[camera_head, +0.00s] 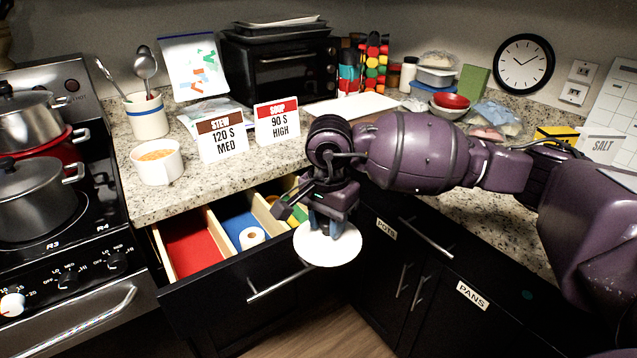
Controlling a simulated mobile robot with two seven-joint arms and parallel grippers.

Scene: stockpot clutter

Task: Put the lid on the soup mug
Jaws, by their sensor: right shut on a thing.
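The soup mug (158,162) is white and holds orange soup. It stands upright and uncovered on the granite counter at the left, near the front edge beside the stove. A round white lid (327,250) is under my right gripper (330,227), to the right of the open drawer's front. My right gripper is shut on the lid from above, and the dark fingers hide the grip point. The lid is held well to the right of the mug and lower in the picture. My left gripper is not in view.
The open drawer (190,243) has red, blue and other compartments, with a white roll (252,237) inside. A stew card (220,138) and a soup card (277,121) stand right of the mug. A utensil crock (147,117) stands behind it. Pots (38,197) crowd the stove.

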